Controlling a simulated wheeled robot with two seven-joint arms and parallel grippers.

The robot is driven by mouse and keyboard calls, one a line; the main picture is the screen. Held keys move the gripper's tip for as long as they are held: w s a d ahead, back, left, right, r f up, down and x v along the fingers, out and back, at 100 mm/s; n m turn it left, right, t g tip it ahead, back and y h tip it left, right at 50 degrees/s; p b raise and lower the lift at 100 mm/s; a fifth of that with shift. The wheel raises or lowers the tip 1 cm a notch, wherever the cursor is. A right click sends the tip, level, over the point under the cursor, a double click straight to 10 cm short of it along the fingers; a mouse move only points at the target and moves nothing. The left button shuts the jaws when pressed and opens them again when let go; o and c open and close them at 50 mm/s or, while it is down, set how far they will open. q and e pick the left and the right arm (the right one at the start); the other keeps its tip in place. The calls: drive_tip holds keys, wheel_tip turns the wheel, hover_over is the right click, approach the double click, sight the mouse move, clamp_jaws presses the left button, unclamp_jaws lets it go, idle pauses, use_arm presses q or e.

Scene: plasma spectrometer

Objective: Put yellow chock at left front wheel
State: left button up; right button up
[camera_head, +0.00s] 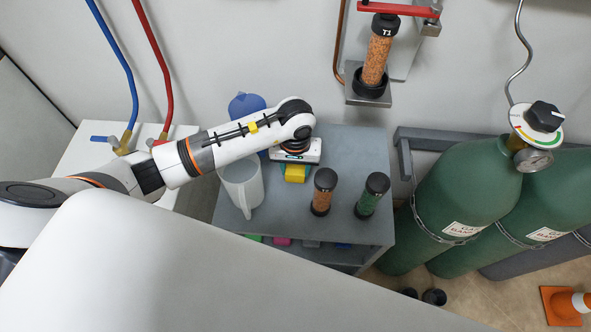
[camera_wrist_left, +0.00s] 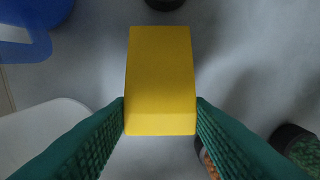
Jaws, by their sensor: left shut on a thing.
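The yellow chock (camera_head: 295,173) is a wedge-like block over the grey cart top (camera_head: 345,145). My left gripper (camera_head: 296,165) is shut on it, pointing down from above. In the left wrist view the yellow chock (camera_wrist_left: 160,75) sits between the two green ribbed fingers of my left gripper (camera_wrist_left: 160,117), which touch its sides. I cannot tell whether the chock touches the cart top. No wheel can be made out for certain. My right gripper is not in view.
A white jug (camera_head: 241,185) and a blue vessel (camera_head: 246,105) stand left of the chock. An orange-filled tube (camera_head: 322,192) and a green-filled tube (camera_head: 372,194) stand to its right. Green gas cylinders (camera_head: 455,215) are chained beyond the cart. A traffic cone (camera_head: 568,305) stands on the floor.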

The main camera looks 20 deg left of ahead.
use_arm(q)
wheel_tip(320, 180, down, 2)
drive_tip(key=shift+f+b, duration=0.2)
drive_tip(key=shift+b, duration=0.1)
drive_tip(key=o, duration=1.1)
drive_tip(key=shift+r, duration=0.15)
